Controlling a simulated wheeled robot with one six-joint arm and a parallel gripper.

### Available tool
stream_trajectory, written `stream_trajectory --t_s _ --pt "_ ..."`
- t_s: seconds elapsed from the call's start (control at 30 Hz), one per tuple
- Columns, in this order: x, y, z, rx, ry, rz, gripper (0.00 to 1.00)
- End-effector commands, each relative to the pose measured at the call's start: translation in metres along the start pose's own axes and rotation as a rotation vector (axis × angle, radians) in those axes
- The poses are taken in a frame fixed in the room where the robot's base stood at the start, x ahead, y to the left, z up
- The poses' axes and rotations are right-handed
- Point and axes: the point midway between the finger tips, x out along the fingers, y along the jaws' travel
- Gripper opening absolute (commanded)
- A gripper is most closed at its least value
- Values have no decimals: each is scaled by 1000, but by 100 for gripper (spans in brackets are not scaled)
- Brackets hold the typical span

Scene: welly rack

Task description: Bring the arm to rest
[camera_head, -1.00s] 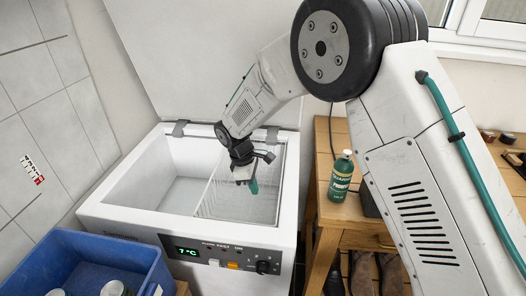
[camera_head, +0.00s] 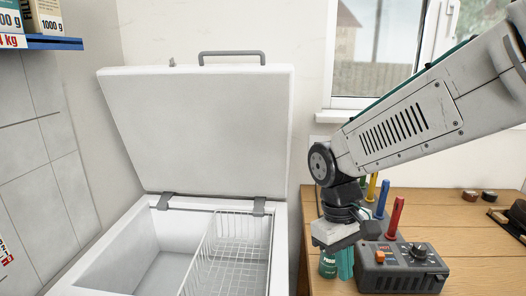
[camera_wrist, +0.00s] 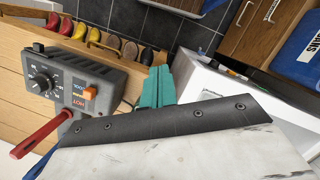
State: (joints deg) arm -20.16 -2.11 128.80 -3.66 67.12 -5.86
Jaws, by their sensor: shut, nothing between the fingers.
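My gripper (camera_head: 345,264), with teal fingers, hangs below my wrist over the left end of the wooden bench in the head view. Its fingers (camera_wrist: 157,88) are together and empty in the wrist view. My arm reaches in from the right, bent down at the wrist, and is clear of the freezer.
The chest freezer (camera_head: 120,235) stands open at left, its lid (camera_head: 200,130) raised, a wire basket (camera_head: 232,250) inside. A grey control box (camera_head: 400,268) and red (camera_head: 396,215), blue (camera_head: 382,198) and yellow handles stand close to my gripper on the bench (camera_head: 480,240).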

Motion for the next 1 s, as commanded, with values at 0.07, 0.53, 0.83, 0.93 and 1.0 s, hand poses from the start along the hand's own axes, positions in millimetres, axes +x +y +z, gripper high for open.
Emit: stream_trajectory --t_s 0.07,0.53,0.83,0.93,1.0 --pt "-8 8 35 83 34 -18 0" --pt "-13 22 175 424 265 -70 0" --pt "-24 30 191 494 347 -55 0" --pt "-24 30 191 493 347 -55 0" --pt "-24 30 191 493 347 -55 0"
